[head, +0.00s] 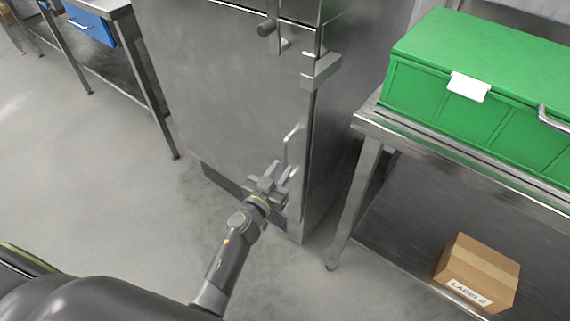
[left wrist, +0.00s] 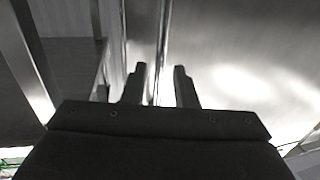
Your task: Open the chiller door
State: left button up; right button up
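The chiller is a tall grey metal cabinet, and its door (head: 225,90) looks shut. A thin vertical bar handle (head: 287,150) stands out low near the door's right edge. My left gripper (head: 279,174) is at the lower part of this handle, in front of the door. In the left wrist view its two dark fingers (left wrist: 160,78) are apart, and the handle's vertical bar (left wrist: 163,45) shows between or just beyond them. I cannot tell whether either finger touches the bar. My right gripper is in neither view.
A metal table (head: 362,122) with a large green container (head: 440,105) stands close right of the chiller. A cardboard box (head: 478,272) lies on its lower shelf. A bench (head: 150,85) with a blue bin (head: 88,27) is at the back left. The floor left of the chiller is clear.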

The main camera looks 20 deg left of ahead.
aim_at(284, 164)
pick_arm(q)
jog(key=shift+w+d, duration=0.15)
jog(key=shift+w, duration=0.7)
jog(key=shift+w+d, duration=0.1)
jog(key=shift+w, duration=0.7)
grip_shut()
